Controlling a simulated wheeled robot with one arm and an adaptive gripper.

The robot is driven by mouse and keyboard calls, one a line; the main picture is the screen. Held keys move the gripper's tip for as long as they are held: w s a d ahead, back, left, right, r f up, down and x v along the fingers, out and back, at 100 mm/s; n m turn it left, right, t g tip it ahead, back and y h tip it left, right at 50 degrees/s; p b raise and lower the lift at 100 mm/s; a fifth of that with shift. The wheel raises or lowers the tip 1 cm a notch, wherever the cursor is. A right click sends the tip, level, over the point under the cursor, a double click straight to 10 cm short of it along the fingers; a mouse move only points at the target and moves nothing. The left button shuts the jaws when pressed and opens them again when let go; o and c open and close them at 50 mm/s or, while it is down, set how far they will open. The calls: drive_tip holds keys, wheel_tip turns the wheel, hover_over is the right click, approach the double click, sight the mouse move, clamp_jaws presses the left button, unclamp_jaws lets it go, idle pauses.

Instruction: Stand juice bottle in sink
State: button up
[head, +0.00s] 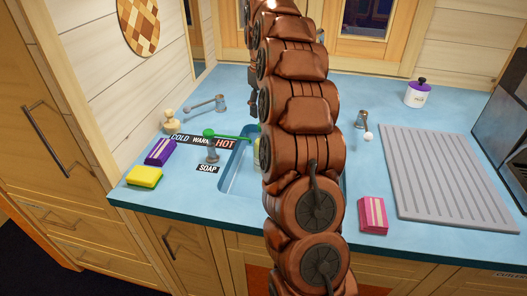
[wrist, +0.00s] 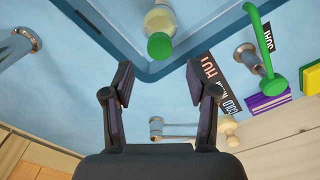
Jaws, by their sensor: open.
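The juice bottle (wrist: 160,19), pale with a green cap, shows at the top of the wrist view, within the outline of the blue sink (wrist: 147,70). Its cap faces the camera, and its base is out of view. It looks upright, but I cannot see what it rests on. My gripper (wrist: 163,75) is open and empty, its fingers apart from the bottle. In the head view my arm hides most of the sink (head: 233,178) and its right part. A pale sliver (head: 257,155) at the arm's left edge may be the bottle. I cannot make out my gripper there.
A green spout (head: 228,136) and metal taps stand around the sink. Purple (head: 160,152) and yellow (head: 144,177) sponges lie left, a pink sponge (head: 373,214) right. A grey draining mat (head: 440,172) and white jar (head: 417,95) are farther right.

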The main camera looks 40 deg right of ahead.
drive_tip(key=s+a+r, duration=0.1)
drive_tip(key=s+a, duration=0.6)
drive_tip(key=a, duration=0.3)
drive_tip(key=s+a+r, duration=0.1)
drive_tip(key=s+a, duration=0.6)
drive_tip(key=a, duration=0.2)
drive_tip(key=s+a+f, duration=0.2)
drive_tip(key=s, duration=0.6)
drive_tip(key=s+a+f+g, duration=0.1)
drive_tip(key=s+a+f, duration=0.2)
drive_tip(key=s, duration=0.4)
drive_tip(key=s+a+f+m, duration=0.1)
drive_tip(key=s+a+f, duration=0.1)
drive_tip(key=s, duration=0.6)
drive_tip(key=shift+s+a+f+g, duration=0.35)
drive_tip(key=shift+a+f+g, duration=0.05)
drive_tip(key=shift+a, duration=0.3)
drive_tip(key=shift+r+p, duration=0.3)
